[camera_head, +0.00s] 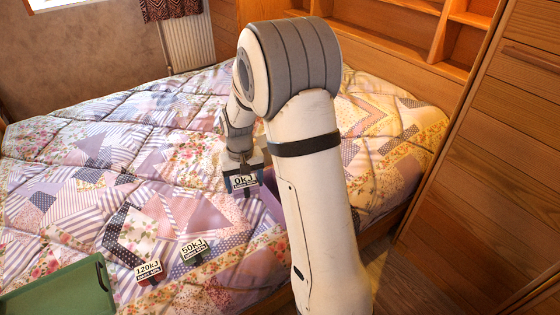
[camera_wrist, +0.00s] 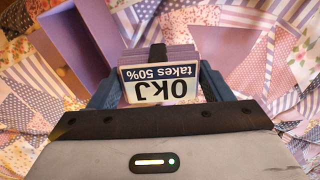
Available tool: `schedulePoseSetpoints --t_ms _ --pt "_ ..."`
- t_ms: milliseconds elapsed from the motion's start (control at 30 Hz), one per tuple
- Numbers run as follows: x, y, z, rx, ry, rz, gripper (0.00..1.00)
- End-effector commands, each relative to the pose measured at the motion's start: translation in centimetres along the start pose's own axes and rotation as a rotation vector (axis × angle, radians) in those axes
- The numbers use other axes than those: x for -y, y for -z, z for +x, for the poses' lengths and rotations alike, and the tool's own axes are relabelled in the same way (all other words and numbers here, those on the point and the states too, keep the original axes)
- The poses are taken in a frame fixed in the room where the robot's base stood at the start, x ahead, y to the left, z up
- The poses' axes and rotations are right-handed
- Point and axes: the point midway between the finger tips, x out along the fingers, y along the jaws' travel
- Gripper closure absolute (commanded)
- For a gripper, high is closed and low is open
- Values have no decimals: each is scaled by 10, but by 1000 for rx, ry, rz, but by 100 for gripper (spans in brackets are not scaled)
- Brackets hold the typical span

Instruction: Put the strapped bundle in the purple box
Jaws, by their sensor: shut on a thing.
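The strapped bundle (camera_wrist: 178,50) is purple with a black strap and has a white and blue "0kJ takes 50%" label on its near face. My gripper (camera_wrist: 160,88) is shut on it, with a blue finger on each side. In the head view my gripper (camera_head: 243,165) is over the bed, and the bundle's label (camera_head: 244,182) faces the camera. The purple box (camera_wrist: 72,48) lies left of the bundle in the wrist view, apart from it. In the head view only a sliver of the box (camera_head: 271,200) shows beside my arm, which hides the rest.
A red item labelled 120kJ (camera_head: 149,272) and a dark item labelled 50kJ (camera_head: 194,251) sit on the patchwork quilt (camera_head: 60,150). A green tray (camera_head: 62,292) is at the lower left. Wooden cabinets (camera_head: 480,150) stand at right. The left of the bed is clear.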

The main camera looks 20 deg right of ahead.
Motion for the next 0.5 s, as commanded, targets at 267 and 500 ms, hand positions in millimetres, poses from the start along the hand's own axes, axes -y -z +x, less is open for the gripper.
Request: schedulePoseSetpoints --t_ms 267,500 --pt "-49 10 -22 2 0 583 51" --pt "-90 13 -30 2 -1 1104 51"
